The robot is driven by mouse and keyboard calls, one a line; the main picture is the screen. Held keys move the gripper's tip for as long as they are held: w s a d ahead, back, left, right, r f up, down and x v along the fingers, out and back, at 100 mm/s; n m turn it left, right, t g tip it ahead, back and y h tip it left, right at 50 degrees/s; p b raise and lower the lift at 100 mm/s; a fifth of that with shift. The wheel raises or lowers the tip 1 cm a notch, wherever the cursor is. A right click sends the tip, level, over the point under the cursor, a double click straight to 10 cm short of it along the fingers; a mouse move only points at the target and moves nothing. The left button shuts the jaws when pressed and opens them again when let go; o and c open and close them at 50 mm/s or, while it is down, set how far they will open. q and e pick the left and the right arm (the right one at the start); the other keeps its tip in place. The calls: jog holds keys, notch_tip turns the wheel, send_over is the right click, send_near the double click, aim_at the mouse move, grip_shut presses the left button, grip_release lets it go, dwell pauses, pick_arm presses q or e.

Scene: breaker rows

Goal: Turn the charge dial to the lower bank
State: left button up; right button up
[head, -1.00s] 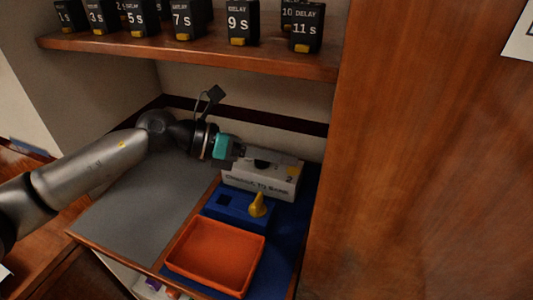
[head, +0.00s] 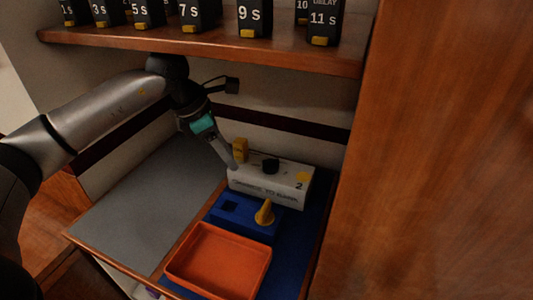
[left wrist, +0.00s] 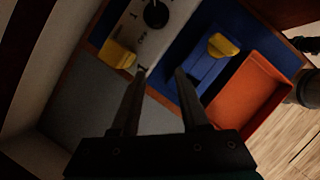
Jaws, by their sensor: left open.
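The white charge box (head: 270,188) stands at the back of the blue mat, its front lettering too blurred to read except a "2" at the right. A round black dial (head: 271,166) sits on its top; it also shows in the left wrist view (left wrist: 156,13). I cannot tell which bank the dial points to. A yellow block (head: 240,149) is at the box's left end and a yellow spot (head: 303,176) at its right. My left gripper (head: 232,163) is open and empty at the box's left end, left of the dial. My right gripper is out of view.
A blue block (head: 242,222) with a square hole and a yellow pointed piece (head: 264,213) stands before the box. An empty orange tray (head: 215,262) is nearer. The grey surface (head: 150,210) at left is clear. A shelf (head: 200,46) of black delay blocks hangs above; a wooden panel (head: 440,150) bounds the right.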

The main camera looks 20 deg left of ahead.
aim_at(269, 160)
pick_arm(q)
jog(key=w+d, duration=0.5)
jog(key=shift+w+d, duration=0.1)
jog(key=shift+d, duration=0.2)
jog(key=shift+x, duration=1.05)
jog(key=shift+w+d+f, duration=0.1)
jog(key=shift+w+f, duration=0.1)
jog(key=shift+f, duration=0.25)
grip_shut()
